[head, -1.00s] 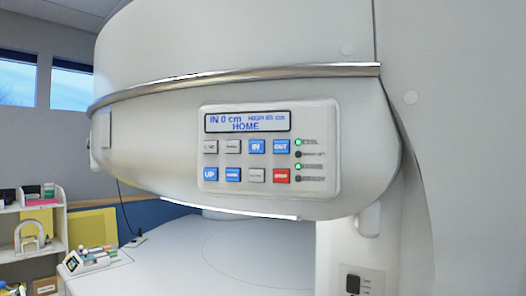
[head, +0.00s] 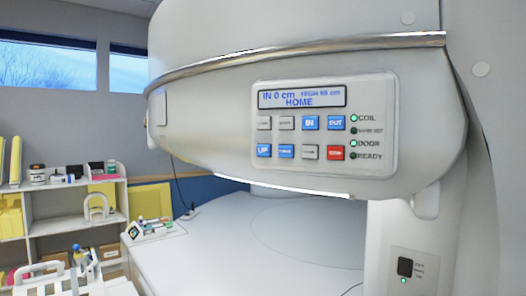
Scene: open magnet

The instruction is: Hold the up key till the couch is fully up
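The control panel (head: 322,128) is on the front of the magnet's upper housing. Its blue UP key (head: 264,151) is at the left end of the lower row, with another blue key (head: 287,151) beside it and a red key (head: 335,153) at the right end. The display (head: 302,97) reads IN 0 cm, HOME and a HIGH figure in cm too small to read surely. The COIL and DOOR lights are lit; READY looks dark. The couch (head: 225,255) spreads pale below the housing. Neither gripper shows, and nothing touches the keys.
A white shelf (head: 75,188) with bottles and yellow pads stands at the left. A small tray of items (head: 152,230) lies at the couch's left edge. White handled objects (head: 85,268) are at the lower left. The space before the panel is clear.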

